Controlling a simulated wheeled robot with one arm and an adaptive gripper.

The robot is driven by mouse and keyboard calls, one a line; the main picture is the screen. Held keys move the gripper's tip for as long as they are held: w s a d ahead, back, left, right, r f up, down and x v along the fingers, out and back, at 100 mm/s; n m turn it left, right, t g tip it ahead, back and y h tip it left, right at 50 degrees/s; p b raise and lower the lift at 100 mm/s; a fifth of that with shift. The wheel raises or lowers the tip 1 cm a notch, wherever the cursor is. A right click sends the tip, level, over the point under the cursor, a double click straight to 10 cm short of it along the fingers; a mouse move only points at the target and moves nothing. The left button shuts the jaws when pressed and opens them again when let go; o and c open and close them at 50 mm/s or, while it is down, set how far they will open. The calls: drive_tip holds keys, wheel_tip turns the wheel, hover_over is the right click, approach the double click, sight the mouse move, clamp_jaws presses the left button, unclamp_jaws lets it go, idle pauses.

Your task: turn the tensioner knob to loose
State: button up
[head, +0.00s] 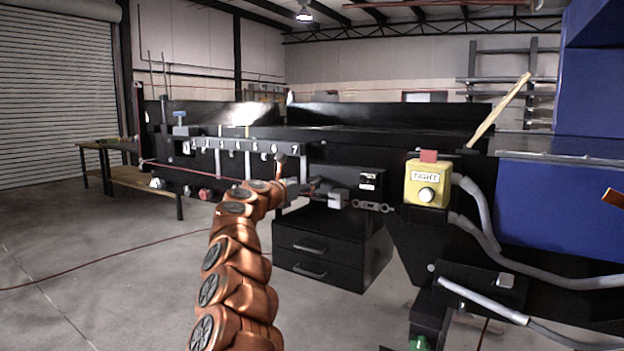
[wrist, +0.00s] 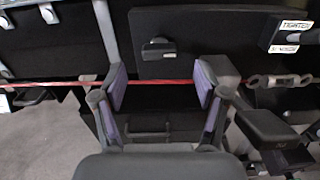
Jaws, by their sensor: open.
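My gripper (wrist: 162,84) is open and empty in the wrist view, its purple-lined fingers spread before the black conveyor side. It also shows in the head view at the arm's end (head: 292,186), beside the conveyor. A dark, knob-like part (wrist: 158,47) sits on a black panel beyond the fingertips, apart from them; I cannot tell if it is the tensioner knob. A small black box (head: 369,182) with white labels is to the right of my gripper. A label reading like TIGHTEN (wrist: 294,26) shows at upper right in the wrist view. The knob's setting is unclear.
A yellow box (head: 412,188) with a white button and a label like TIGHT is farther right. A red cord (wrist: 60,83) runs across behind my fingers. A black drawer cabinet (head: 320,262) stands below. Grey hoses hang at right.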

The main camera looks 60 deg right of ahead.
sight(312, 180)
drive_tip(key=shift+w+d+p, duration=0.15)
drive_tip(key=shift+d+p, duration=0.95)
drive_tip(key=shift+d, duration=1.3)
drive_tip(key=shift+c, duration=0.2)
drive_tip(key=c, duration=1.1)
